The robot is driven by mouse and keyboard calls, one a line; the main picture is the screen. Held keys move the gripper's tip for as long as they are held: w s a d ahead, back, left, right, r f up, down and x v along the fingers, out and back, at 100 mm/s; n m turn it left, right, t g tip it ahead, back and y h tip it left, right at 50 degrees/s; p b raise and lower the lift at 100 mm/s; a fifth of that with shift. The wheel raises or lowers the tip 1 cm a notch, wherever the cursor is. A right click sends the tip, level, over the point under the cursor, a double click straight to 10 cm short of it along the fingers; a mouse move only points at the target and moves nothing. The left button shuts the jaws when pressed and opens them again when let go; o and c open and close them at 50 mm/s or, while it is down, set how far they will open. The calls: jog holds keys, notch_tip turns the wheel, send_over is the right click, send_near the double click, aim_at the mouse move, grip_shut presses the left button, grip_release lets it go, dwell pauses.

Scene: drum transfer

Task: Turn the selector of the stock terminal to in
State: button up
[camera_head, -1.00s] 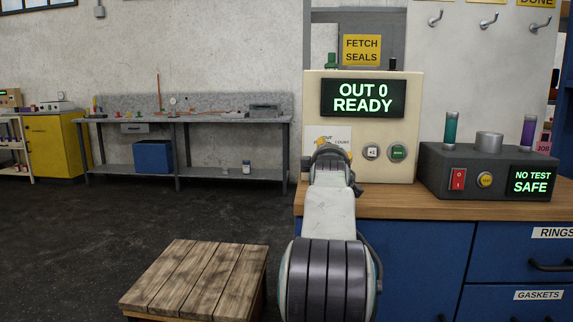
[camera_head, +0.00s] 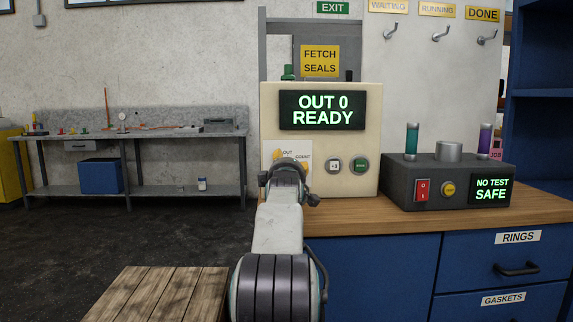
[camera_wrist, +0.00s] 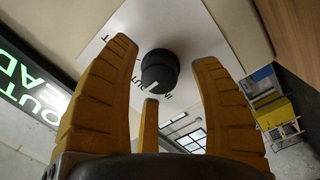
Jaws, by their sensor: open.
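The stock terminal (camera_head: 367,100) is a cream box on the wooden counter, and its screen (camera_head: 323,110) reads "OUT 0 READY". Its selector (camera_wrist: 159,72) is a round black knob with a white mark on a white label plate (camera_wrist: 190,25); in the wrist view the mark points towards the lower left. Lettering around the knob is partly hidden by my fingers. My gripper (camera_wrist: 163,50) is open, its yellow fingers spread around the knob's outline in that view, with no clear contact. In the head view my gripper (camera_head: 290,160) is in front of the plate and hides the selector.
A +1 button (camera_head: 333,165) and a green button (camera_head: 360,165) sit right of the plate. A dark test box (camera_head: 400,180) with a red switch stands further right on the counter (camera_head: 400,218). A wooden platform (camera_head: 150,295) is at lower left.

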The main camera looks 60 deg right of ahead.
jog(key=shift+w+d, duration=0.15)
jog(key=shift+d, duration=0.15)
jog(key=shift+c, duration=0.2)
jog(key=shift+a, duration=0.1)
grip_shut()
dwell(0.3)
jog(key=n, duration=0.3)
jog(key=shift+n+t, duration=0.3)
jog(key=shift+n, duration=0.1)
jog(key=shift+w+n+b, duration=0.1)
jog(key=shift+n+b, duration=0.45)
jog(key=shift+n, duration=1.15)
